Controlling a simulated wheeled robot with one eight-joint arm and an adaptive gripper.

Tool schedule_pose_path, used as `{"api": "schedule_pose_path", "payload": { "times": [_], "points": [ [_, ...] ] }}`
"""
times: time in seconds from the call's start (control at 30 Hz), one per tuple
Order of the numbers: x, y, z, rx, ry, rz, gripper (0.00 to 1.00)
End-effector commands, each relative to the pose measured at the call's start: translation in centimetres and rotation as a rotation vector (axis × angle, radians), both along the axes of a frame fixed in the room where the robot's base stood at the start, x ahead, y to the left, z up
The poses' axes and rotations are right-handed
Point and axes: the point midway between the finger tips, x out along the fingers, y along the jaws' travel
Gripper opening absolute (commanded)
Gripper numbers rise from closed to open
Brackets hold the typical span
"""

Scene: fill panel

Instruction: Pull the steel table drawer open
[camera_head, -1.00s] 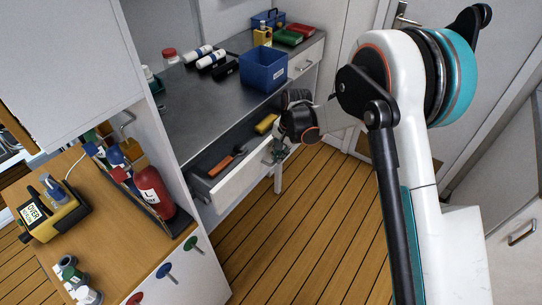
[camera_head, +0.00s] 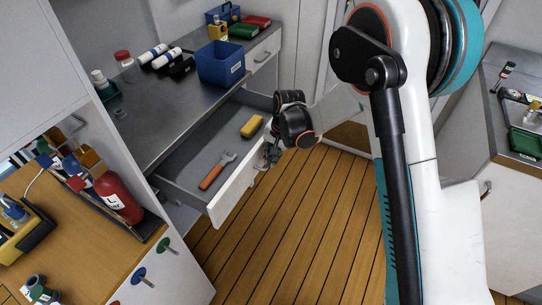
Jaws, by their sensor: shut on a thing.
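The steel table (camera_head: 150,118) stands at the left, and its drawer (camera_head: 238,190) is pulled well out from under the top. The drawer has a white front and a grey inside. An orange-handled tool (camera_head: 217,172) and a yellow object (camera_head: 251,126) lie in it. My gripper (camera_head: 271,153) is at the outer side of the drawer front, shut on the drawer handle. The handle is mostly hidden by the gripper's fingers and wrist.
A blue bin (camera_head: 220,66) and several bottles stand on the table top. A wooden counter with a red extinguisher (camera_head: 118,197) is at the near left. Another counter (camera_head: 500,130) is at the right. The plank floor (camera_head: 290,230) before the drawer is clear.

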Motion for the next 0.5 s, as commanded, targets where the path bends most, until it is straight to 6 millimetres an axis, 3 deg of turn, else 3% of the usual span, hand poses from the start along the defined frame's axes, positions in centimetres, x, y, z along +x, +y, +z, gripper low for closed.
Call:
{"api": "schedule_pose_path", "payload": {
  "times": [0.1, 0.13, 0.17, 0.5],
  "points": [
    [0.04, 0.00, -0.01, 0.000, -0.001, 0.000, 0.00],
    [0.04, 0.00, -0.01, 0.000, -0.001, 0.000, 0.16],
    [0.05, 0.01, -0.01, 0.000, -0.001, 0.000, 0.18],
    [0.03, 0.01, 0.12, 0.000, 0.000, 0.000, 0.18]
  ]
}}
